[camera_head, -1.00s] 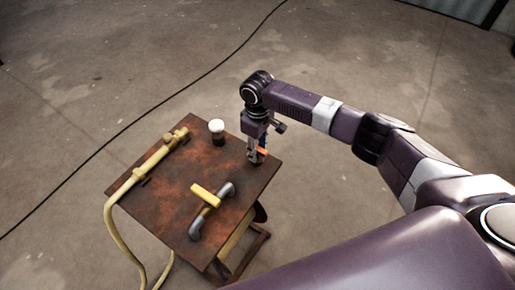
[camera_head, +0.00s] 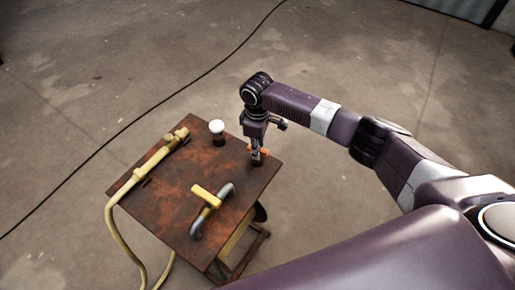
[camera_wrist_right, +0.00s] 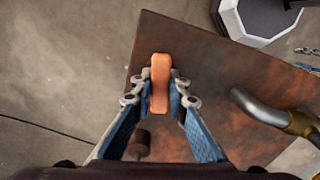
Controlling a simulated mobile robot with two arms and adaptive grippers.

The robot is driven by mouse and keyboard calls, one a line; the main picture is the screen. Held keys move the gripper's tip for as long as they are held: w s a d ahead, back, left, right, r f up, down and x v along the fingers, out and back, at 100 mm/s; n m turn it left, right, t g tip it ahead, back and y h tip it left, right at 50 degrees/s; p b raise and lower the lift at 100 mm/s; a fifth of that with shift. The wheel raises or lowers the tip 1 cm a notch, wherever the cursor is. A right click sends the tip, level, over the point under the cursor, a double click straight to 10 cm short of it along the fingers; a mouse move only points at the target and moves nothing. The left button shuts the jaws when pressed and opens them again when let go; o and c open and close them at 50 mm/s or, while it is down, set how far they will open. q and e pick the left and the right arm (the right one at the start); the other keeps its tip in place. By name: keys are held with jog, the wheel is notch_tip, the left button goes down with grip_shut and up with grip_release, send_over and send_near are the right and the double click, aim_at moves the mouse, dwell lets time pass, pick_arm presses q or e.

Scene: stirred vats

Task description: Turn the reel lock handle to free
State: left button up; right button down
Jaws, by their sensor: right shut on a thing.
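The orange handle (camera_head: 265,151), which I take to be the reel lock handle, is near the right corner of the rusty tabletop (camera_head: 180,215). My right gripper (camera_head: 257,155) points down over it. In the right wrist view the orange handle (camera_wrist_right: 160,85) is a short rounded bar standing lengthwise between the fingertips. The right gripper (camera_wrist_right: 160,90) is shut on it, one finger pad on each side. The fingers hide part of the handle in the head view, and its mount is hidden. My left gripper is not in view.
On the tabletop are a white-topped dark knob (camera_head: 217,127), a grey pipe (camera_head: 226,190) with a yellow lever (camera_head: 206,196), and a yellow hose fitting (camera_head: 160,155). A yellow hose (camera_head: 113,225) hangs off the left side. A black cable (camera_head: 130,122) crosses the open floor.

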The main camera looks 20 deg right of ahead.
jog(key=n, duration=0.3)
jog(key=shift+w+r+n+p, duration=0.1)
jog(key=shift+r+n+p, duration=0.05)
jog(key=shift+n+p, duration=0.15)
jog(key=n, duration=0.3)
jog(key=shift+n, duration=0.3)
jog(key=n, duration=0.4)
jog(key=shift+w+n, duration=0.1)
jog(key=shift+n, duration=1.9)
jog(key=c, duration=2)
grip_release()
jog(key=shift+o, duration=0.8)
